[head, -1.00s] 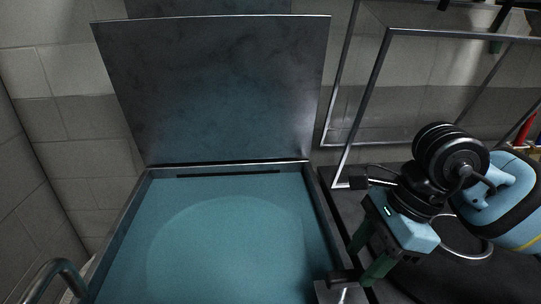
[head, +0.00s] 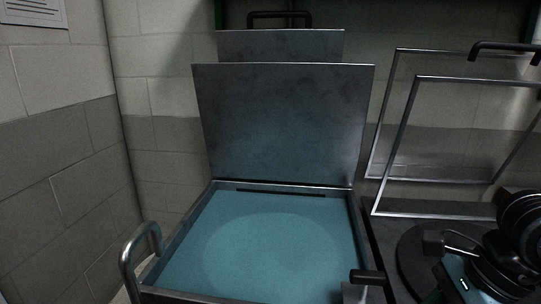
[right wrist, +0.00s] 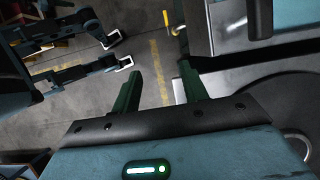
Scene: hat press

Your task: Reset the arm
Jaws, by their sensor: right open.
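My right gripper (right wrist: 160,72) is open in the right wrist view, its two green fingers apart with only floor between them. My right wrist (head: 490,275) shows at the lower right corner of the head view, above the dark round plate (head: 410,265); its fingers are out of that view. The press has its grey metal lid (head: 285,115) raised, standing behind a teal bed (head: 280,245) that is empty. My right arm is to the right of this bed and apart from it. My left gripper cannot be made out.
A metal loop handle (head: 128,262) stands at the press's left front, and a black handle (head: 368,277) at its right front. A raised metal frame with a clear panel (head: 436,150) stands at right. Walls close in left and behind. Yellow-marked floor (right wrist: 160,55) shows below.

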